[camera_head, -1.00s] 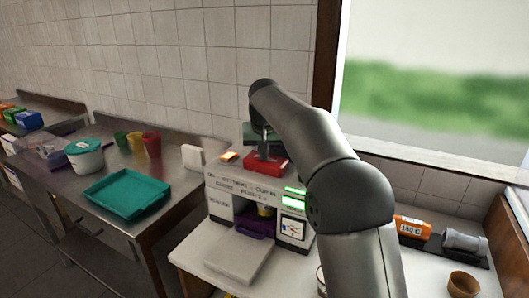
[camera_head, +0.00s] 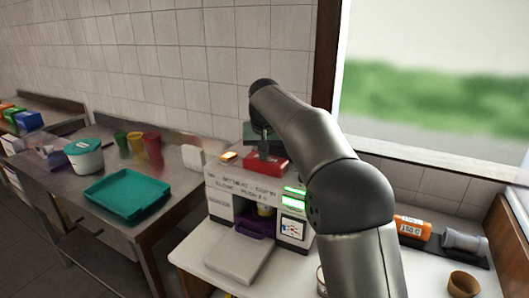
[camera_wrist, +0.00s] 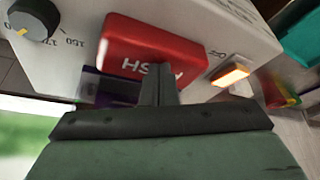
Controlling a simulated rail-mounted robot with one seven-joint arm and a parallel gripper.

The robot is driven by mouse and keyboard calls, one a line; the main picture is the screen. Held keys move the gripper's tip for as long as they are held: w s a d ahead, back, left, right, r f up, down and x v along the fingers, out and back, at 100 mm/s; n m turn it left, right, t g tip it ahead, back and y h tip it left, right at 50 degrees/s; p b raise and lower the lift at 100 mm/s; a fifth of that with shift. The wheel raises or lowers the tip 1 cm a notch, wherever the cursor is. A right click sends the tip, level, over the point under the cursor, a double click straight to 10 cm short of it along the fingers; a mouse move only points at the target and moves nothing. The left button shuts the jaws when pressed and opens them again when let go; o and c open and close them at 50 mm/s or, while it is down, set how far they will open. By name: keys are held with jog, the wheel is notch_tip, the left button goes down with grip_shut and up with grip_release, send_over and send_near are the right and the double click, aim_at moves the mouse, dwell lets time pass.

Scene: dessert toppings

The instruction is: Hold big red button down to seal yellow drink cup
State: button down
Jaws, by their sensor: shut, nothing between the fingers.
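The big red button (camera_head: 266,164) sits on top of the white sealing machine (camera_head: 232,186). In the wrist view the button (camera_wrist: 140,40) carries white lettering, part of it hidden behind my fingers. My gripper (camera_wrist: 158,72) is shut and empty, its fingertips at the button's face; I cannot tell how far the button is pressed. In the head view my gripper (camera_head: 264,150) points down over the button. The yellow cup (camera_head: 265,210) shows partly inside the machine's opening, above a purple holder (camera_head: 254,226).
An orange lit switch (camera_wrist: 231,75) is beside the button, and a dial (camera_wrist: 33,19) is on the machine. Green displays (camera_head: 293,202) glow on its front. A teal tray (camera_head: 128,194) and lidded tub (camera_head: 85,157) stand on the left table.

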jog(key=shift+s+a+f, duration=0.1)
jog(key=shift+s+f, duration=0.15)
jog(key=shift+f, duration=0.35)
jog(key=shift+s+a+r+b, duration=0.2)
jog(key=shift+s, duration=0.25)
jog(key=shift+s+a+r+b, duration=0.15)
jog(key=shift+s+a+r, duration=0.05)
jog(key=shift+s, duration=0.2)
jog(key=shift+s+a+r, duration=0.3)
jog(key=shift+s+r, duration=0.05)
jog(key=shift+s, duration=0.2)
jog(key=shift+r, duration=0.1)
jog(key=shift+r+p, duration=0.6)
jog(key=shift+r, duration=0.25)
notch_tip(320, 180, up, 7)
jog(key=p, duration=0.5)
jog(key=shift+s+f+p, duration=0.2)
jog(key=shift+s+p, duration=0.15)
jog(key=shift+s, duration=0.05)
jog(key=shift+a, duration=0.1)
